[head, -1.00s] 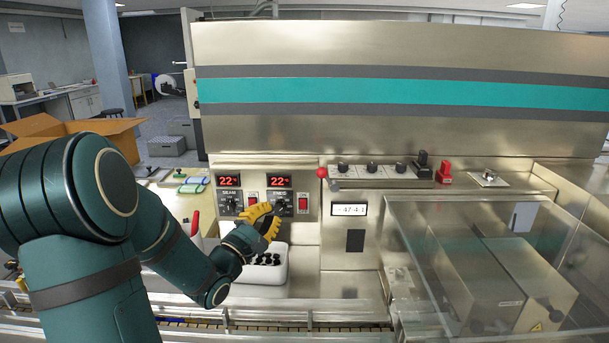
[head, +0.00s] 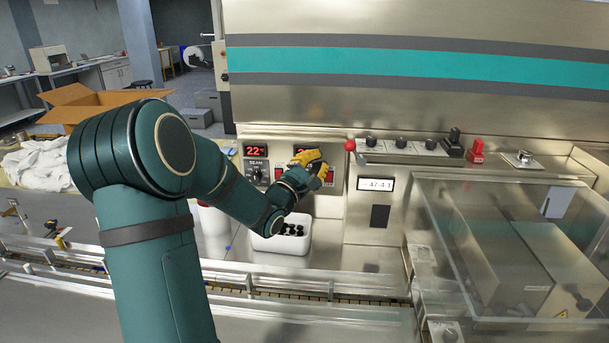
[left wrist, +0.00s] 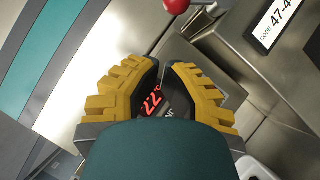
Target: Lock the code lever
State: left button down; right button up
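The code lever (head: 350,146) has a red ball knob and sticks out at the top left of the code panel, above the small white code display (head: 376,184). In the left wrist view the red knob (left wrist: 176,5) is at the top edge, beyond the fingers and to their right. My left gripper (head: 312,163), with yellow ribbed fingers, is a short way left of the lever, in front of the red-digit displays. Its fingertips (left wrist: 163,66) are close together with a narrow gap, and red digits show through it. Nothing is held. My right gripper is out of view.
A white bin (head: 282,240) with dark knobs stands below the gripper. Right of the lever are several black knobs (head: 401,143), a black switch and a red one (head: 477,150). A clear cover (head: 500,240) fills the lower right. A rail runs along the front.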

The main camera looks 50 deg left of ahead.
aim_at(355, 151)
pick_arm(q)
jog(key=shift+w+d+r, duration=0.35)
jog(key=shift+w, duration=0.3)
jog(key=shift+w+d+r, duration=0.3)
jog(key=shift+w+r, duration=0.05)
jog(key=shift+w, duration=0.3)
jog(key=shift+w+d+r, duration=0.35)
jog(key=shift+w, duration=0.3)
jog(key=shift+r, duration=0.1)
jog(key=shift+r+m, duration=0.2)
jog(key=shift+m, duration=0.2)
jog(key=shift+w+d+r+m+g+h+p, duration=0.25)
jog(key=shift+r+m+g+h+p, duration=0.35)
jog(key=shift+p, duration=0.4)
